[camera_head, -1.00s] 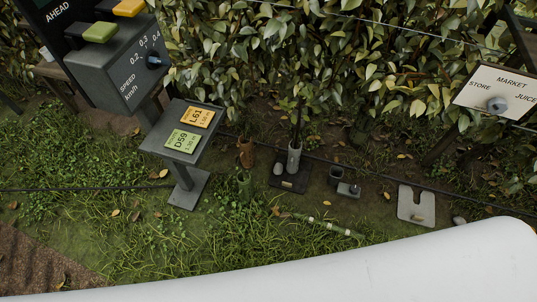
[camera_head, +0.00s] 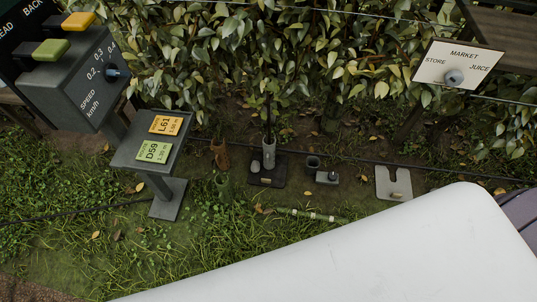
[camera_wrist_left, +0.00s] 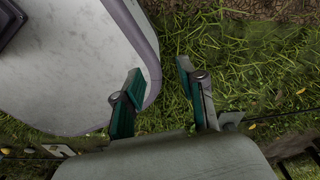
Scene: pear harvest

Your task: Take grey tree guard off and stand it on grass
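The grey tree guard (camera_head: 269,153) is an upright tube around a thin dark trunk on a black base plate (camera_head: 267,178) in the head view. It stands in front of the hedge, with a small grey stone-like lump beside it. No gripper shows near it in the head view. In the left wrist view my left gripper (camera_wrist_left: 158,85) is open and empty, its two teal-padded fingers apart above the grass (camera_wrist_left: 210,60). The tree guard cannot be made out in that view. My right gripper is in neither view.
A small grey block with a cup (camera_head: 326,177) and a pale notched plate (camera_head: 394,184) lie right. A sign stand (camera_head: 166,190) is left. Open grass (camera_head: 190,245) lies in front.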

